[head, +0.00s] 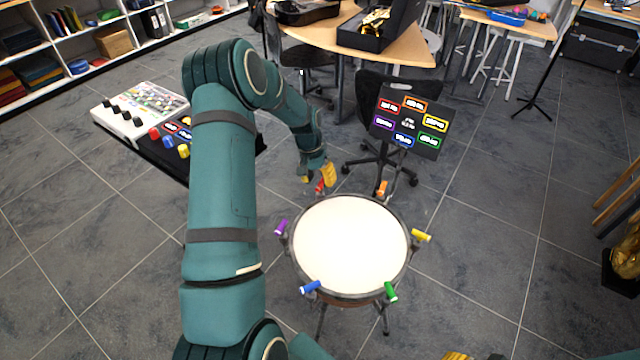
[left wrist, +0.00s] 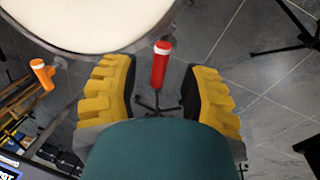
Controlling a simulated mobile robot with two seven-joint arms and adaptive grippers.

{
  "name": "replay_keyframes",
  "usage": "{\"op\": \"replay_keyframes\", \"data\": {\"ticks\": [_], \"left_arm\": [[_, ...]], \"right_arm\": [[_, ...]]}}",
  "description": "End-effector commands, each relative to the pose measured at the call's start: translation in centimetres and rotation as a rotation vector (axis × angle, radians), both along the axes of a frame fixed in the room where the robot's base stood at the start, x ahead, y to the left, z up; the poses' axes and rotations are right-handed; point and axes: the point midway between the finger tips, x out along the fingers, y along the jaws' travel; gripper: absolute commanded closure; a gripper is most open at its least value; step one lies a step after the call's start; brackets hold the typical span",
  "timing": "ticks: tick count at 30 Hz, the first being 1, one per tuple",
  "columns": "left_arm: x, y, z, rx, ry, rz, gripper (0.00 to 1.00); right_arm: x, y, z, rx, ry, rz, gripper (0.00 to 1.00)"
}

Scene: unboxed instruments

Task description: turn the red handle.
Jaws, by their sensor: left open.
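The red handle (head: 320,187) sticks out from the far rim of a drum (head: 350,245) with a white head. My left gripper (head: 318,178) is at this handle, with its yellow fingers partly hiding it in the head view. In the left wrist view the red handle (left wrist: 160,68) lies between the tips of the two spread yellow fingers (left wrist: 162,88), with a gap on each side. The left gripper is open and holds nothing. Only a bit of yellow and dark, which looks like my right gripper (head: 457,355), shows at the bottom edge of the head view.
Orange (head: 382,188), yellow (head: 422,236), green (head: 391,291), blue (head: 310,287) and purple (head: 281,227) handles ring the drum. A dark screen with coloured labels (head: 410,122) stands behind it. A mixer-like panel (head: 140,108) is at left.

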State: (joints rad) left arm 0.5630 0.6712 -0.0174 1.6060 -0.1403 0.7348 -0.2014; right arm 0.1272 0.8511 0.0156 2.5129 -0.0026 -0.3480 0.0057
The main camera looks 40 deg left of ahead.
Motion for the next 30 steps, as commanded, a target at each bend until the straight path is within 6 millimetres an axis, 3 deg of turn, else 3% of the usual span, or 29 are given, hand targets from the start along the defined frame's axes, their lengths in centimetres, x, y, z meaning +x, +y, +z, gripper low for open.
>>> {"op": "replay_keyframes", "data": {"ticks": [6, 13, 18, 30], "left_arm": [[-0.2, 0.9, 4.6, 0.003, -0.003, 0.001, 0.55], [-0.4, 1.6, 8.1, 0.002, -0.002, -0.001, 0.55], [-0.5, 1.8, 9.2, 0.001, 0.0, -0.001, 0.55], [-0.6, 1.8, 9.3, 0.001, 0.0, 0.0, 0.55]], "right_arm": [[0.0, 0.0, 0.0, 0.0, 0.0, 0.0, 0.53], [0.0, 0.0, 0.0, 0.0, 0.0, 0.0, 0.53], [0.0, 0.0, 0.0, 0.0, 0.0, 0.0, 0.53], [0.0, 0.0, 0.0, 0.0, 0.0, 0.0, 0.53]]}}
